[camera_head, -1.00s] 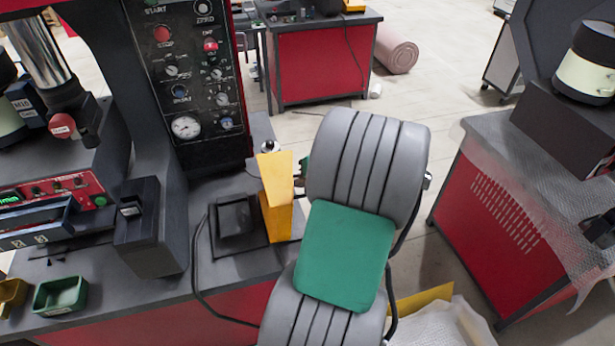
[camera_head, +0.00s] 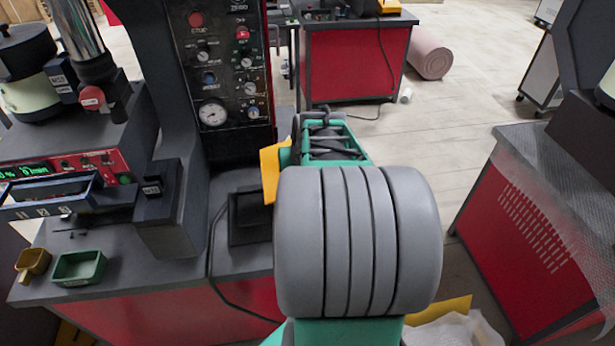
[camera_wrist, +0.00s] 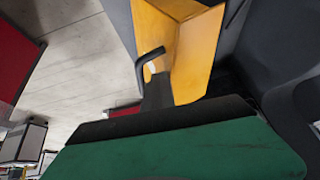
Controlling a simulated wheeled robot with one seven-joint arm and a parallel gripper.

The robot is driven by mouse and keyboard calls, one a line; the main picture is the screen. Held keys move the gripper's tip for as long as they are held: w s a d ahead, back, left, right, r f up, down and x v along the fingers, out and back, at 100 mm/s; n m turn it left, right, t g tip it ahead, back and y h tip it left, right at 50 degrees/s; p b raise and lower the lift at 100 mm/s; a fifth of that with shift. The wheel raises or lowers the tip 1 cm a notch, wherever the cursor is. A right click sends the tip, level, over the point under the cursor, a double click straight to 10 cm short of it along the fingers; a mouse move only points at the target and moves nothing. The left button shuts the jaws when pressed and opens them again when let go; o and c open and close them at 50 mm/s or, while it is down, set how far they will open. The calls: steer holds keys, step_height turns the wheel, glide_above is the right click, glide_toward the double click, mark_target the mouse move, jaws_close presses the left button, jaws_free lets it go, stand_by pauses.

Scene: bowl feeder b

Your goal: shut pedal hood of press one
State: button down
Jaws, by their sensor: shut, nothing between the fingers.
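The yellow pedal hood (camera_head: 270,174) of the press shows beside the black pedal base (camera_head: 248,222), leaning a little over it from the right. My arm hides most of the hood in the head view. In the wrist view the hood (camera_wrist: 190,48) fills the upper middle, its faces seen close up. My gripper (camera_wrist: 152,62) is shut and empty, its dark, bent tip overlapping the hood's left part there. I cannot tell whether they touch. In the head view the fingertips are hidden behind or among my green wrist parts.
The press's control panel (camera_head: 222,80) rises behind the pedal. A dark cable (camera_head: 213,255) runs along the bench's left side of the pedal. A green tray (camera_head: 80,267) lies far left. Open floor (camera_head: 455,120) and a red cabinet (camera_head: 530,225) are to the right.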

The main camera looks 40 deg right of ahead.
mark_target(273, 177)
steer(key=w+a+h, duration=0.1)
steer(key=a, duration=0.1)
steer(key=w+a+g+h, duration=0.1)
steer(key=a, duration=0.1)
steer(key=w+a+n, duration=0.1)
steer(key=w+a, duration=0.1)
steer(key=shift+r+g+h, duration=0.15)
steer(key=shift+g+h, duration=0.25)
steer(key=w+a+f+n+g+h, duration=0.1)
steer(key=w+a+f+h, duration=0.2)
steer(key=a, duration=0.4)
steer(key=shift+w+g+p, duration=0.3)
steer(key=shift+w+g, duration=0.1)
steer(key=shift+w, duration=0.45)
steer(key=shift+a, duration=0.1)
steer(key=w+a+f+p+v, duration=0.1)
steer(key=p+v, duration=0.5)
steer(key=v, duration=0.3)
steer(key=s+a+r+n+t+y+b, duration=0.1)
steer(key=s+a+r+n+y, duration=0.1)
steer(key=s, duration=0.5)
steer(key=s+a+r+n+t+y+b, duration=0.1)
steer(key=s+a+r+n+y, duration=0.2)
steer(key=s+a+r+y, duration=0.2)
steer(key=s+y, duration=0.1)
steer(key=s, duration=0.1)
steer(key=shift+s+a+r+t+y, duration=0.3)
steer(key=shift+s+a+r+t, duration=0.05)
steer(key=shift+t, duration=0.05)
